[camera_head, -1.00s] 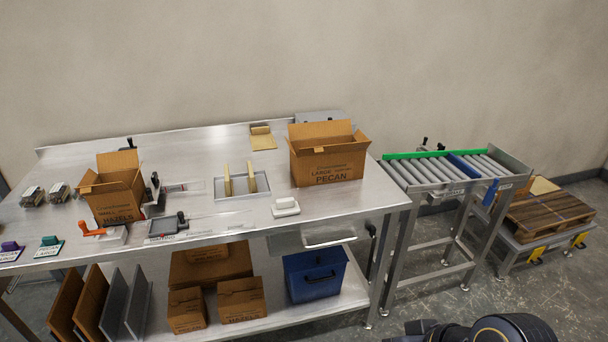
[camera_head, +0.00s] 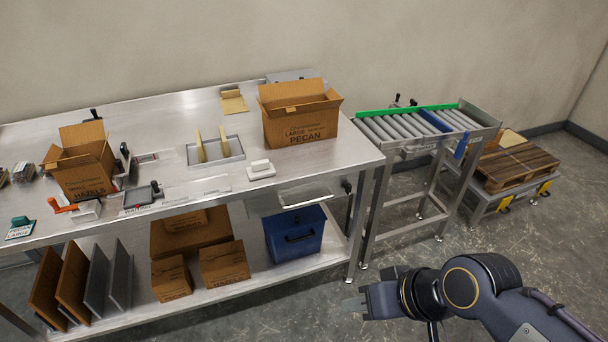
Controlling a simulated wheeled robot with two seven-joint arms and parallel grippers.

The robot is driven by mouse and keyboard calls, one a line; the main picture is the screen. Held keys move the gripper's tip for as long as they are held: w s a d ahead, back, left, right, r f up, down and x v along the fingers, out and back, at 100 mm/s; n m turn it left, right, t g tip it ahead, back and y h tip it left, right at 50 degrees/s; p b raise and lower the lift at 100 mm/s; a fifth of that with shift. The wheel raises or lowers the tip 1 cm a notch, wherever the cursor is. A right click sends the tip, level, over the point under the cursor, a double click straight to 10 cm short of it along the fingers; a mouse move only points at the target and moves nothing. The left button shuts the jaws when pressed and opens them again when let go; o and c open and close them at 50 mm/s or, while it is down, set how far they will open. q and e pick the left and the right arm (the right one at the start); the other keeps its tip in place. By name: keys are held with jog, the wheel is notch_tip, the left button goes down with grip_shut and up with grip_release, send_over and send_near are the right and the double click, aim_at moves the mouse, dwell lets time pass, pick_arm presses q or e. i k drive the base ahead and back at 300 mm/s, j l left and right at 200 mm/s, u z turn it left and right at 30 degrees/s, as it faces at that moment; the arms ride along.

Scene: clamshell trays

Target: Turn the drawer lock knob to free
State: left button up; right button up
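The drawer (camera_head: 290,200) sits under the right end of the steel workbench, a grey metal front that looks shut. A small black knob (camera_head: 346,187) shows just right of it, near the bench's right leg; it looks like the lock knob, but its setting is too small to read. My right gripper (camera_head: 354,304) is low at the bottom right, pointing left, in front of the bench and well below and apart from the knob. My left gripper is out of view.
The bench top (camera_head: 300,166) carries a large pecan box (camera_head: 300,128), a hazels box (camera_head: 84,175) and a white block (camera_head: 260,170). A blue bin (camera_head: 294,235) stands on the lower shelf. A roller conveyor (camera_head: 400,128) stands to the right. The floor before it is clear.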

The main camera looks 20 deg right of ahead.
aim_at(348, 186)
jog(key=i+l+z, duration=0.2)
jog(key=l, duration=0.2)
jog(key=i+l+z, duration=0.2)
jog(key=l, duration=0.2)
jog(key=i+l+z, duration=0.2)
jog(key=l, duration=0.2)
